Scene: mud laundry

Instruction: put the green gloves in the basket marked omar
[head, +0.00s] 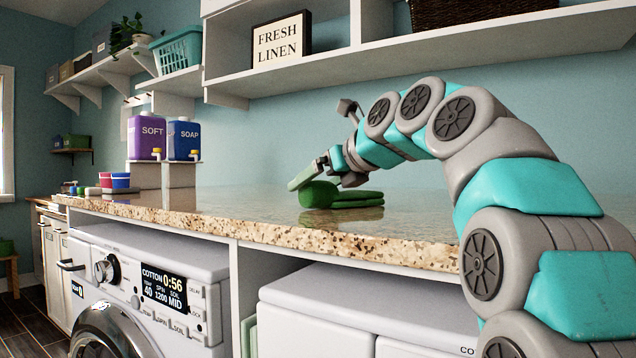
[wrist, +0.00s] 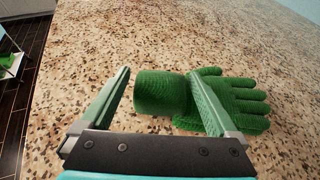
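The green gloves (head: 342,196) lie on the speckled stone counter under my arm. In the wrist view the gloves (wrist: 240,97) show as a knitted pair stacked together, cuff to the left and fingers to the right. My gripper (head: 314,178) is at the gloves in the head view. In the wrist view my gripper (wrist: 160,92) has its two fingers spread wide apart, with the cuff between them. The right finger covers part of the gloves. I cannot tell whether either finger touches them. No basket marked omar can be made out.
Purple SOFT (head: 147,137) and blue SOAP (head: 185,139) containers stand on a riser at the counter's left. A teal basket (head: 177,50) and a FRESH LINEN sign (head: 282,42) sit on shelves above. A washing machine (head: 150,280) is below. The counter around the gloves is clear.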

